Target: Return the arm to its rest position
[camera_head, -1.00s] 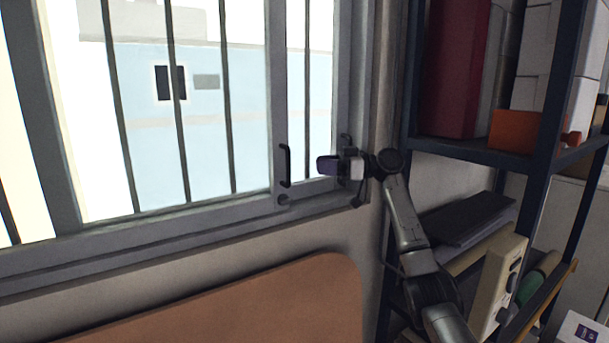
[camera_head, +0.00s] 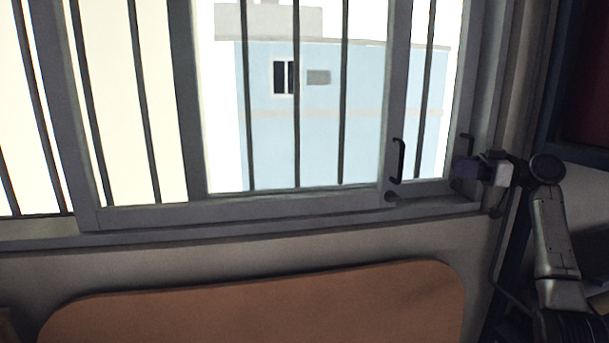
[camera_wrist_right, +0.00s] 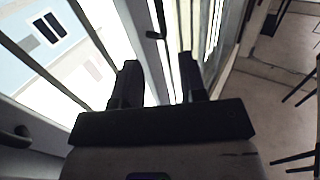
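My right arm (camera_head: 556,255) rises at the right edge of the head view, bent at the wrist. Its gripper (camera_head: 465,172) points left, in front of the lower right corner of the barred window (camera_head: 290,212). In the right wrist view the two dark fingers of this gripper (camera_wrist_right: 162,80) stand apart with nothing held between them. The window and a dark handle show behind the fingers. My left arm and left gripper are in neither view.
A dark window handle (camera_head: 398,160) is left of the right gripper. A brown rounded panel (camera_head: 270,308) stands below the window. A dark shelf upright (camera_head: 545,100) is close on the right. Thin dark legs (camera_wrist_right: 298,90) show at the right of the wrist view.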

